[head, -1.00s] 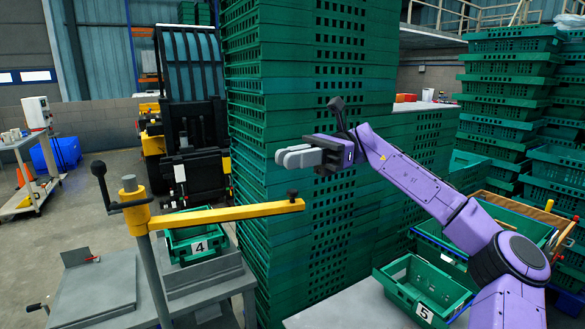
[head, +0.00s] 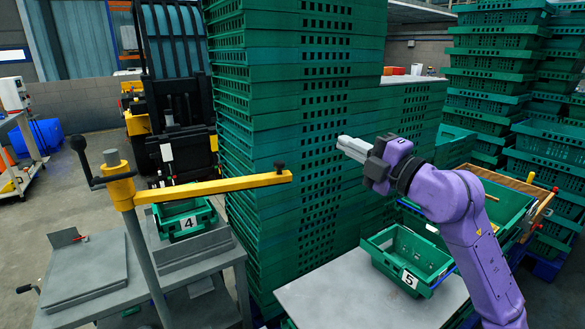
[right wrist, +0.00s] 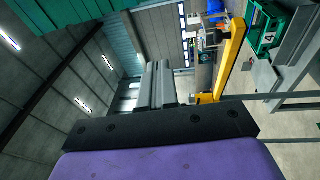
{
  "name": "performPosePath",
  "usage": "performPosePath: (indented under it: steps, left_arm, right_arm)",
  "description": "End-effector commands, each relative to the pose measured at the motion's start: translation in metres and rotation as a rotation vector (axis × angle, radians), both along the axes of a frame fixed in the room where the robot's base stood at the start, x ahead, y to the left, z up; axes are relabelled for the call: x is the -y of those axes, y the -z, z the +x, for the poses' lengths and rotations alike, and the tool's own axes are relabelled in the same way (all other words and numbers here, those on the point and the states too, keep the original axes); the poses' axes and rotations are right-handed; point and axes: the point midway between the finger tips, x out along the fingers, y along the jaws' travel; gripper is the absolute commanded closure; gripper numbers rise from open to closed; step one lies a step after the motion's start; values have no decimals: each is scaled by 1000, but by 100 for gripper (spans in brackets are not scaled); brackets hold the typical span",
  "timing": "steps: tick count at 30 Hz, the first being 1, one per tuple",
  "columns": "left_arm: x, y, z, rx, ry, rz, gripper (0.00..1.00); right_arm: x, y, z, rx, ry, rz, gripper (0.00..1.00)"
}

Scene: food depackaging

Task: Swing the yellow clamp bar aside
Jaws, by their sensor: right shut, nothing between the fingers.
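The yellow clamp bar (head: 225,184) reaches out to the right from a grey post (head: 143,255) in the head view, with a dark knob at its free end. A black crank handle stands at its post end. The bar passes above the crate marked 4 (head: 187,222). My right gripper (head: 345,143) is shut and empty, to the right of the bar's free end and higher in the picture, apart from it. In the right wrist view the shut fingers (right wrist: 160,85) show, with the yellow bar (right wrist: 232,58) to their right. My left gripper is not in view.
Tall stacks of green crates (head: 300,130) stand behind the bar. A crate marked 5 (head: 385,262) sits on the grey table (head: 340,300) at the right. A forklift (head: 175,90) is behind at left. A wooden-edged bin (head: 490,215) stands at far right.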

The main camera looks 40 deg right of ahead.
Motion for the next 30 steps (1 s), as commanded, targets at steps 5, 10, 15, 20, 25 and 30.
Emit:
performPosePath:
  steps: [5, 10, 15, 20, 25, 30]
  left_arm:
    - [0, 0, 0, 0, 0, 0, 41]
    - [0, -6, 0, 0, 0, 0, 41]
    - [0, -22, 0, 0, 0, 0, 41]
    - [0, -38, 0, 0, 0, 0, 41]
    - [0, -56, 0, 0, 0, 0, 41]
    - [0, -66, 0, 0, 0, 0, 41]
  right_arm:
    - [-19, 52, 0, -276, -57, -2, 100]
    - [-20, 59, 7, -320, -64, -34, 100]
    - [-22, 60, 38, -320, -65, -33, 100]
    - [-23, 66, 73, -320, -65, -33, 100]
    - [-24, 71, 107, -319, -63, -33, 100]
    - [-25, 76, 130, -315, -63, -33, 100]
